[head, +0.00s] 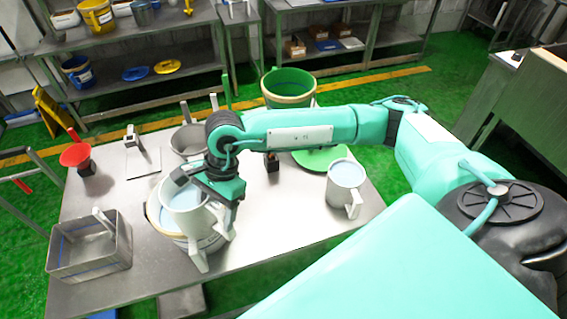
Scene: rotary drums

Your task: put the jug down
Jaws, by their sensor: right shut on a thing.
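A pale grey jug (184,203) with light blue contents is in my right gripper (213,192), at the left-centre of the head view. The gripper is shut on it at its right side, and the fingertips are partly hidden. The jug appears over a wider round pail (156,219), covering most of it. I cannot tell whether the jug touches the pail. A second jug (345,180) with light blue contents stands upright on the metal table (290,228) to the right. My left gripper is not in view.
A metal bin (90,256) stands at the table's left. A red funnel (76,155), a grey pot (187,141), a green bucket (288,88) and a green disc (322,157) stand or lie farther back. Bare table shows between the pail and the second jug.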

